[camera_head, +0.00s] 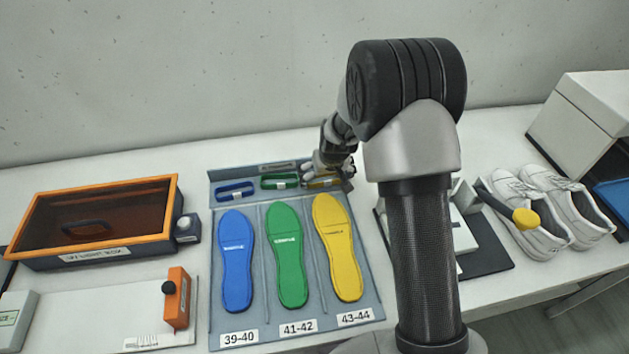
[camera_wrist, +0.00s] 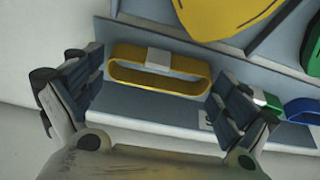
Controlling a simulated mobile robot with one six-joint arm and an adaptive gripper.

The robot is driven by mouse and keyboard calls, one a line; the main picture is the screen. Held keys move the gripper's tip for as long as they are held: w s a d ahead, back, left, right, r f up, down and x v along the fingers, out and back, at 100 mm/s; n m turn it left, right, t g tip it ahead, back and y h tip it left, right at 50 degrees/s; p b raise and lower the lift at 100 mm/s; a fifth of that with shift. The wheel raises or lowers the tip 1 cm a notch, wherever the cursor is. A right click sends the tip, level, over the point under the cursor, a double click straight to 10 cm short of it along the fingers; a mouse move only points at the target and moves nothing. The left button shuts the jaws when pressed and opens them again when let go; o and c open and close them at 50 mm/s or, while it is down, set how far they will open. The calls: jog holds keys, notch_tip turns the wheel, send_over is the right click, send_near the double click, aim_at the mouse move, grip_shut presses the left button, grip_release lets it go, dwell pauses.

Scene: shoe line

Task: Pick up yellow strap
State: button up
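The yellow strap (camera_wrist: 185,64) is a flat loop with a white tag, lying in the top compartment of the grey-blue tray (camera_wrist: 240,70) in the wrist view. In the head view the yellow strap (camera_head: 322,183) is partly hidden behind my gripper (camera_head: 330,176), at the tray's upper right above the yellow insole. In the wrist view my gripper (camera_wrist: 158,98) is open, with one finger at each side of the strap. The strap lies between and a little beyond the fingertips. I cannot tell whether either finger touches it.
Green strap (camera_head: 280,182) and blue strap (camera_head: 235,190) lie left of it. Blue insole (camera_head: 236,262), green insole (camera_head: 287,255) and yellow insole (camera_head: 338,248) fill the tray below. An orange-rimmed box (camera_head: 170,210) stands left; white shoes (camera_head: 540,215) stand right.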

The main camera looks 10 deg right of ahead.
jog(key=c, duration=0.5)
jog(key=shift+o, duration=0.2)
jog(key=shift+r, duration=0.1)
